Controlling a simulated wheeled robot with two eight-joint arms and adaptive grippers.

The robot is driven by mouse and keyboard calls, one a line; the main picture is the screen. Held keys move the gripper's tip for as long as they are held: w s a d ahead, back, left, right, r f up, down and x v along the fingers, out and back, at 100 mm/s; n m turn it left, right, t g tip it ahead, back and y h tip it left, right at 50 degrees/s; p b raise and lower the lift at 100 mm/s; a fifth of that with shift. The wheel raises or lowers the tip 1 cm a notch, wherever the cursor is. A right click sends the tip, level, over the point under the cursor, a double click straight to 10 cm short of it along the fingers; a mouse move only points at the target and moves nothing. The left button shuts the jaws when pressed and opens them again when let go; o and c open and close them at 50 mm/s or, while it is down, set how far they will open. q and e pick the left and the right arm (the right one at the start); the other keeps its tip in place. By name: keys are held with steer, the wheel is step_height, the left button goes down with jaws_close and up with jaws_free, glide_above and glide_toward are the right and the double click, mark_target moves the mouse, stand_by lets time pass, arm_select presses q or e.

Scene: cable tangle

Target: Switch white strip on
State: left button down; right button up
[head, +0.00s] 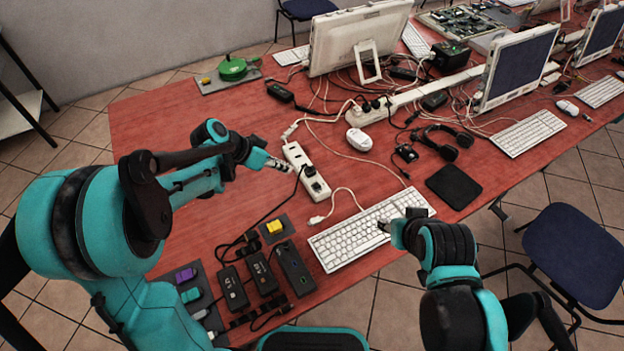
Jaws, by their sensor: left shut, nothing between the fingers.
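The white power strip (296,154) lies on the red table, slanting away from me, with a black plug (311,172) in its nearer half. My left gripper (286,166) reaches in from the left, its shut, empty fingertips at the strip's left edge near the middle. I cannot tell whether they touch the strip. The strip's switch is too small to make out. My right gripper (384,226) is over the right part of the near white keyboard (350,240); its fingers are too small to read.
Several black power bricks (262,272) and their cables lie at the near left. A yellow block (275,227) sits on a dark pad. A white mouse (359,139), headset (447,142) and black mouse pad (454,187) lie to the right. Monitors and tangled cables fill the back.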

arm_select(q)
steer(key=w+f+m, duration=0.1)
steer(key=w+f+h, duration=0.1)
steer(key=shift+w+d+f+m, duration=0.25)
steer(key=shift+w+d+m, duration=0.1)
steer(key=shift+d+m, duration=0.05)
steer(key=b, duration=0.3)
glide_above(320, 185)
steer(key=a, duration=0.3)
steer(key=f, duration=0.7)
steer(key=shift+s+f, duration=0.1)
steer(key=shift+s, duration=0.1)
step_height(320, 185, down, 2)
steer(key=shift+s+d+f+b, duration=0.15)
steer(key=shift+f+b, duration=0.1)
steer(key=shift+b, duration=0.25)
steer(key=shift+s+f, duration=0.15)
steer(key=shift+f, duration=0.45)
steer(key=shift+b, duration=0.3)
